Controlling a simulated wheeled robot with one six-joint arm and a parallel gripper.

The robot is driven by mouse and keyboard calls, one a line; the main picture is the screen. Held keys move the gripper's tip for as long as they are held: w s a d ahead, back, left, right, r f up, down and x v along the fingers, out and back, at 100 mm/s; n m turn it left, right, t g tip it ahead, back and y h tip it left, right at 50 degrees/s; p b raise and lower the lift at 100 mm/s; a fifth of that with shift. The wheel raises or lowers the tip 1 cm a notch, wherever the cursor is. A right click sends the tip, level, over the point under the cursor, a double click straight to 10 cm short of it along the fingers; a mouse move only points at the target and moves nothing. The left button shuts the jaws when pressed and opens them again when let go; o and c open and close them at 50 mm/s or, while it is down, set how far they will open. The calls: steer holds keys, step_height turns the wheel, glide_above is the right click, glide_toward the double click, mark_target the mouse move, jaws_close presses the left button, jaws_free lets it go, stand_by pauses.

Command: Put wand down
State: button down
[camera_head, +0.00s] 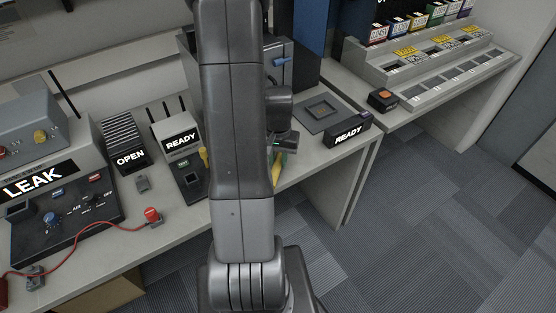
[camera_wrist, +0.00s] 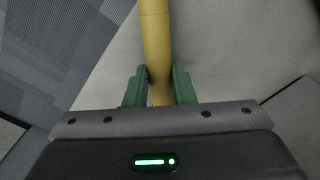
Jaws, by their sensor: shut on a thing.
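The wand is a yellow rod (camera_wrist: 155,35) in the wrist view, running from the top edge down between my fingers. My gripper (camera_wrist: 160,86) has its two green fingers shut on it, one on each side. The wand's far end is outside the wrist view. In the head view my arm hides most of the gripper, and a small green and yellow part (camera_head: 279,162) shows at the arm's right side near the table's front edge. A yellow bit (camera_head: 204,157) also shows left of the arm; I cannot tell whether it is the wand.
The grey table (camera_head: 185,218) carries a LEAK console (camera_head: 60,190), an OPEN unit (camera_head: 124,142), a READY unit (camera_head: 180,138) and a red cable. A second READY sign (camera_head: 347,131) stands right of my arm, beside a dark square pad (camera_head: 320,112). Carpet floor is free at right.

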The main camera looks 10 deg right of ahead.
mark_target(278, 160)
steer(key=shift+f, duration=0.5)
steer(key=shift+f, duration=0.25)
steer(key=c, duration=1.2)
jaws_free()
steer(key=shift+r, duration=0.1)
steer(key=shift+c, duration=0.2)
step_height(278, 160, up, 12)
steer(key=shift+r, duration=0.2)
steer(key=shift+o, duration=0.5)
